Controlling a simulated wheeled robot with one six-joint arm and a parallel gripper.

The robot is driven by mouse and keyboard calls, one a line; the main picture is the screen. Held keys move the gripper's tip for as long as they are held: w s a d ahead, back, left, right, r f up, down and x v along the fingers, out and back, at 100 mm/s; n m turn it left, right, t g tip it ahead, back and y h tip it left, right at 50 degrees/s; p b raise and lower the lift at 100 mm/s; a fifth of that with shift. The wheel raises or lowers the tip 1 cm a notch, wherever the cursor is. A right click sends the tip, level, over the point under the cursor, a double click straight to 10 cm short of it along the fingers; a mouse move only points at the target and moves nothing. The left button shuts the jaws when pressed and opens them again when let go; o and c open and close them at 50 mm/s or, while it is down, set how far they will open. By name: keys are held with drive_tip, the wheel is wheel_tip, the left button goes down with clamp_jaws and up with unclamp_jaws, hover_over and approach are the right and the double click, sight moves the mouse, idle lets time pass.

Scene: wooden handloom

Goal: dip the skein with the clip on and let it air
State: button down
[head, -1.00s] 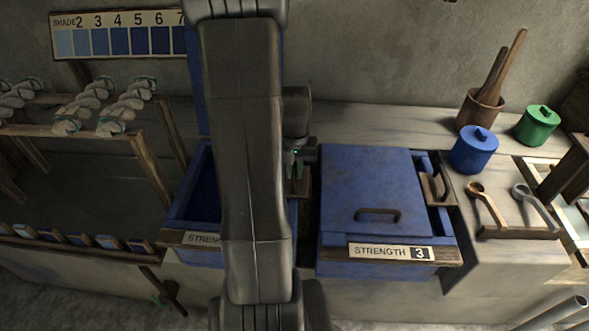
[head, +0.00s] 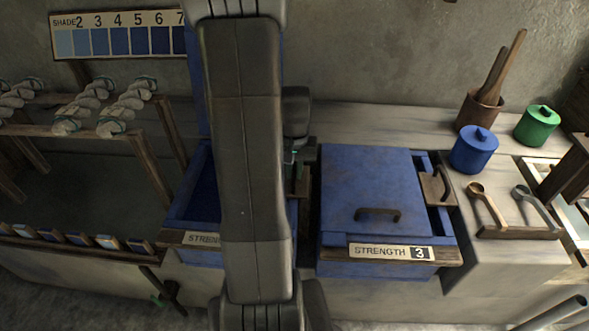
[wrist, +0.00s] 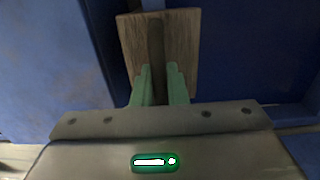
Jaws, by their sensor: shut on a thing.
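Pale twisted skeins (head: 127,106) hang on a wooden rack at the left in the head view, with teal ties at their ends; I cannot make out a clip on them. The left blue vat (head: 181,207) is open, partly hidden behind my arm. My gripper (wrist: 157,72) has green fingers shut on the upright handle (wrist: 156,42) of a small wooden plate (wrist: 185,40) at this vat's right side. In the head view the gripper is mostly hidden by my arm.
The right blue vat, marked strength 3, has its lid (head: 370,185) shut and a similar handled wooden plate (head: 435,187). A blue pot (head: 474,152), a green pot (head: 538,127) and spoons (head: 487,206) stand at the right. A shade chart (head: 118,35) hangs behind.

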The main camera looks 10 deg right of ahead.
drive_tip(key=shift+s, duration=0.15)
wheel_tip(320, 180, up, 18)
drive_tip(key=p, duration=1.4)
drive_tip(key=shift+w+r, duration=0.2)
drive_tip(key=shift+w, duration=0.05)
drive_tip(key=shift+c, duration=1)
unclamp_jaws()
drive_tip(key=shift+s, duration=0.1)
wheel_tip(320, 180, up, 7)
drive_tip(key=p, duration=0.6)
drive_tip(key=shift+f, duration=0.15)
wheel_tip(320, 180, down, 10)
drive_tip(key=b, duration=0.7)
drive_tip(key=shift+r+b, duration=0.25)
drive_tip(key=shift+b, duration=0.05)
